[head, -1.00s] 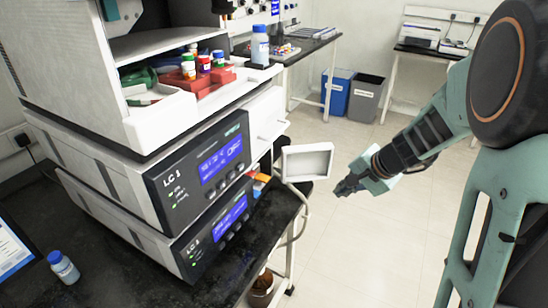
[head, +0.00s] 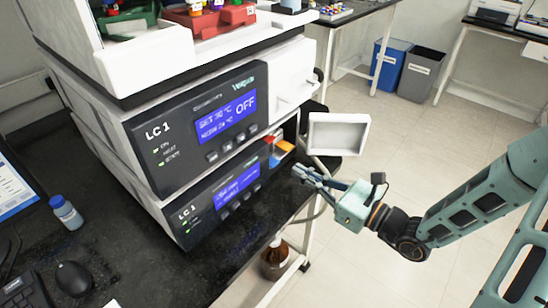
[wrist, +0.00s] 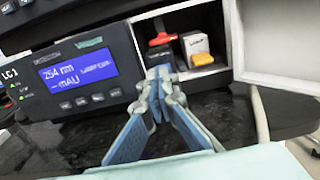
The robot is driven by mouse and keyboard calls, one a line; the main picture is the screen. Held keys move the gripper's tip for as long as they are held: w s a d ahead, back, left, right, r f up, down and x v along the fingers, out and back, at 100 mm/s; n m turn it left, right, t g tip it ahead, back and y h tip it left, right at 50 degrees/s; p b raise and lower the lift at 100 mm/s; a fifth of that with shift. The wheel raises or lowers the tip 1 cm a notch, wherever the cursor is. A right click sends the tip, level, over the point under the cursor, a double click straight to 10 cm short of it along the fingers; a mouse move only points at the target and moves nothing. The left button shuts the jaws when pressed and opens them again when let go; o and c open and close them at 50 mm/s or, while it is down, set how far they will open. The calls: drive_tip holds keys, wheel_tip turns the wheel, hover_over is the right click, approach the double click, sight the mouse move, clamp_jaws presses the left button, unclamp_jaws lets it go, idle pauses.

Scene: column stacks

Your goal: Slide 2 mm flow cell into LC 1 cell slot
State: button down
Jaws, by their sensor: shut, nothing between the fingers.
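The open cell compartment of the lower LC 1 unit (head: 225,195) shows in the head view, with its white door (head: 338,133) swung out to the right. In the wrist view, a red-handled part (wrist: 160,40) and a white block with an orange tab (wrist: 198,52) are side by side in the compartment. I cannot tell which is the 2 mm flow cell, and no label is readable. My gripper (head: 300,174) is shut and empty in front of the compartment. In the wrist view its fingertips (wrist: 163,76) overlap the area below the red-handled part; contact cannot be told.
The upper LC 1 unit (head: 215,120) sits directly above. The open door is close to the right of my gripper. A blue-capped bottle (head: 66,212) and a mouse (head: 74,279) are at the left on the black bench. A brown bottle (head: 275,258) stands below.

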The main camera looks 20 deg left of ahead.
sight(273, 162)
drive_tip(key=b+x, duration=0.1)
drive_tip(key=x, duration=0.7)
drive_tip(key=shift+w+a, duration=0.25)
drive_tip(key=shift+a, duration=0.3)
drive_tip(key=shift+x, duration=0.95)
drive_tip(key=shift+a+r, duration=0.15)
drive_tip(key=shift+r, duration=0.05)
